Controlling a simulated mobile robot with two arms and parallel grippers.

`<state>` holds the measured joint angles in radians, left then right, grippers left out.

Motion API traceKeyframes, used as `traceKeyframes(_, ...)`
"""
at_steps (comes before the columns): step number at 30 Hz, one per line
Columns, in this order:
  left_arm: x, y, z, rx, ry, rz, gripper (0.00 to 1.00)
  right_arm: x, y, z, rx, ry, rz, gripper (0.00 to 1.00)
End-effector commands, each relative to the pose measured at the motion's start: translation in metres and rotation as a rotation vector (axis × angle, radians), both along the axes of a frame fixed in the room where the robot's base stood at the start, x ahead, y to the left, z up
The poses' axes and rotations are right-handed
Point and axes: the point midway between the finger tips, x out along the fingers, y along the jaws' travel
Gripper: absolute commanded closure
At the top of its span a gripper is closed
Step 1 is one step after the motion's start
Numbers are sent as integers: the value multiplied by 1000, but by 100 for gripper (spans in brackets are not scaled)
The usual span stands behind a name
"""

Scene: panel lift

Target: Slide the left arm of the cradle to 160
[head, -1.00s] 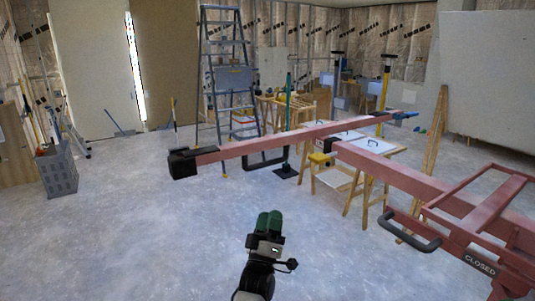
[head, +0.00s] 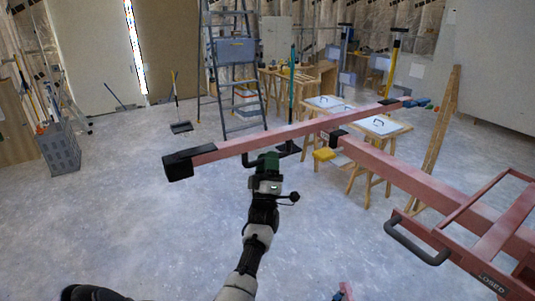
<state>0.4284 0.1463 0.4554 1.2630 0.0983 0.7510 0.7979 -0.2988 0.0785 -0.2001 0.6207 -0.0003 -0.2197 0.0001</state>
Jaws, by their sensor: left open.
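The cradle's long red crossbar (head: 232,147) runs from a black end block (head: 178,164) at the left to the far right. Its left arm is the part left of the black joint (head: 337,136). No scale number is legible on it. My right gripper is not in view.
A thick red beam (head: 425,187) runs right from the joint to a red frame with a black grab handle (head: 418,243) and a partly cut-off label. Work tables (head: 382,126) and a stepladder (head: 234,80) stand behind. Grey floor at the left is clear, up to a grey bin (head: 60,150).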

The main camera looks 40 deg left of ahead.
Motion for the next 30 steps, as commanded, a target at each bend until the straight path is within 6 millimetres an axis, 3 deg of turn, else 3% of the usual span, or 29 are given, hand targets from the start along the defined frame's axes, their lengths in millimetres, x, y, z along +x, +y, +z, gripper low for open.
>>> traceKeyframes(10,2,2,3,1,0,1,58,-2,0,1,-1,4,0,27)
traceKeyframes(18,2,2,2,1,0,1,100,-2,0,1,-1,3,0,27)
traceKeyframes(30,3,9,0,2,-2,1,100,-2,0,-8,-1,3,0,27)
